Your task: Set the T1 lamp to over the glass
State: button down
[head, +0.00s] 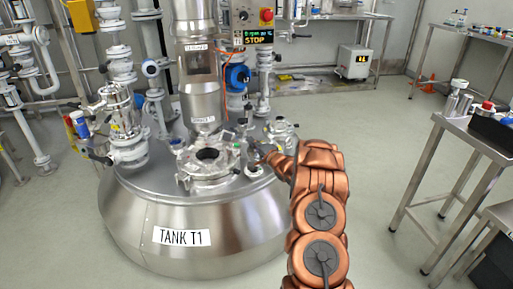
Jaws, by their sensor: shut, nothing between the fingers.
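The steel tank T1 (182,237) stands left of centre, with a label on its front. On its lid is a round flanged fitting with a dark round centre (208,154); I cannot tell whether this is the glass. Small fittings (253,170) sit just right of it, and I cannot make out for certain which is the lamp. My copper arm reaches in from the bottom, and my gripper (256,155) is at the right part of the lid, close to these fittings. It is small and partly hidden by my wrist. It is shut and empty; whether it touches a fitting is unclear.
A steel column (200,90) rises behind the flanged fitting. A control box (252,37) reading STOP has a red button. Pipes and valves (125,125) crowd the left. A steel table (470,135) stands right. The floor between tank and table is free.

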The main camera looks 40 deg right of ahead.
aim_at(233, 149)
jog(key=shift+s+a+f+b, duration=0.1)
jog(key=shift+a+b, duration=0.1)
jog(key=shift+a, duration=0.45)
jog(key=shift+w+a+f+b, duration=0.15)
jog(key=shift+a+b, duration=0.1)
jog(key=shift+a, duration=0.35)
jog(key=shift+s+a+f+b, duration=0.1)
jog(key=shift+s+a+b, duration=0.1)
jog(key=shift+a, duration=0.45)
jog(key=shift+a+h, duration=0.3)
jog(key=shift+s+m, duration=0.1)
jog(key=shift+m, duration=0.2)
